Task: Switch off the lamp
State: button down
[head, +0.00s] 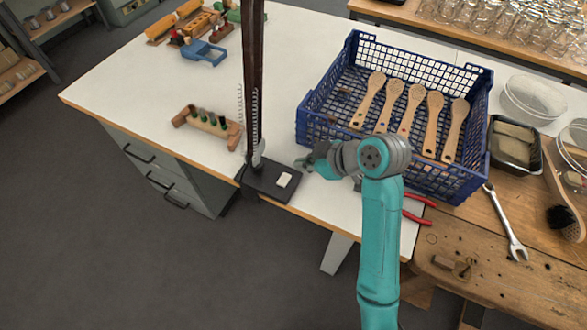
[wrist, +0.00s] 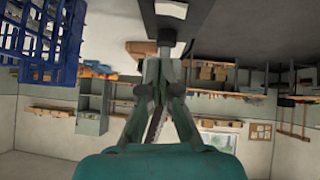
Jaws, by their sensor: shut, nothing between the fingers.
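The lamp's dark post (head: 254,75) rises from a flat black base (head: 262,184) at the table's front edge. The lamp's head is outside the head view. A small white switch (head: 284,180) sits on top of the base, and it also shows at the top of the wrist view (wrist: 172,9). My gripper (head: 304,162) is shut and empty, just behind and to the right of the switch. In the wrist view the closed fingertips (wrist: 167,44) point toward the black base. I cannot tell whether they touch it.
A blue crate (head: 392,169) with several wooden brushes stands close to the right of my gripper. Red-handled pliers (head: 417,212) lie beside my arm. A wooden block with pegs (head: 208,124) is left of the post. The white table (head: 150,85) is clear at left.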

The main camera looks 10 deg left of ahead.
jog(key=shift+w+v, duration=0.15)
jog(key=shift+v, duration=1)
jog(key=shift+w+v, duration=0.2)
jog(key=shift+v, duration=1)
jog(key=shift+d, duration=0.15)
